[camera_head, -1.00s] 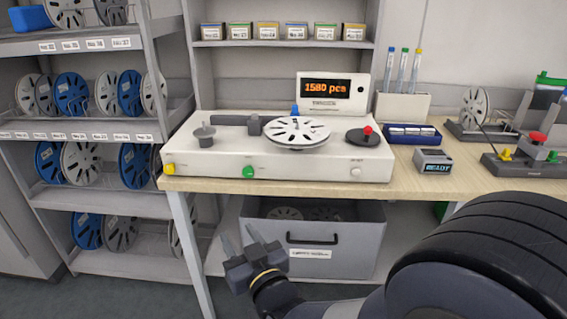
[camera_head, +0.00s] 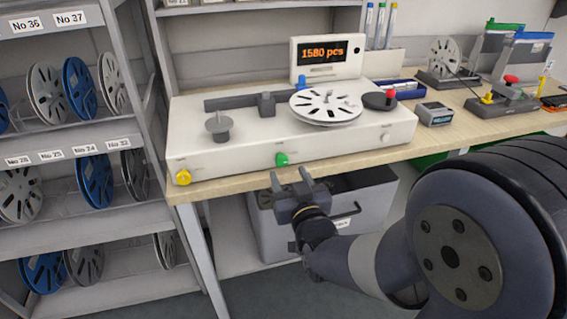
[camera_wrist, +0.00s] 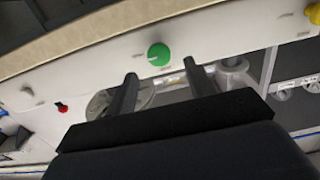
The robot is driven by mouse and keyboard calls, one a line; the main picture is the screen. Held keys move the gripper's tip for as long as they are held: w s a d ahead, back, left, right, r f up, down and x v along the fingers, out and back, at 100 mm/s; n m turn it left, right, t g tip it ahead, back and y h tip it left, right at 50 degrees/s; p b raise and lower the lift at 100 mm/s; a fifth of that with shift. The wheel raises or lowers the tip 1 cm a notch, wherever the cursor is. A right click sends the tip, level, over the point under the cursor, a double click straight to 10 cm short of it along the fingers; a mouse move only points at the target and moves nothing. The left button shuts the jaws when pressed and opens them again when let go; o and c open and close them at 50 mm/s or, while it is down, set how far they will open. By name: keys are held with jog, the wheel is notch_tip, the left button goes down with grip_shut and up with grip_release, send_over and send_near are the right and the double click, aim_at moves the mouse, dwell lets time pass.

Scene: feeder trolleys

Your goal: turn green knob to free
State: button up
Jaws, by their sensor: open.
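The green knob (camera_head: 282,159) sits on the front face of the white counting machine (camera_head: 230,158), between a yellow knob (camera_head: 183,177) at the left and a pale knob (camera_head: 386,137) at the right. The labels beside it are too small to read. My gripper (camera_head: 291,176) is open and empty, just below and in front of the green knob, apart from it. In the wrist view the green knob (camera_wrist: 159,54) shows beyond the two fingers (camera_wrist: 160,84), roughly between their tips.
The machine stands on a wooden bench (camera_head: 250,180) and carries a white reel (camera_head: 326,105). Its display (camera_head: 327,51) reads 1580 pcs. A grey drawer box (camera_head: 275,230) is under the bench. Shelves of reels (camera_head: 75,90) stand at the left.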

aim_at(283, 162)
jog(key=shift+x, duration=2.65)
jog(key=shift+c, duration=0.3)
jog(key=shift+d, duration=0.1)
jog(key=c, duration=0.9)
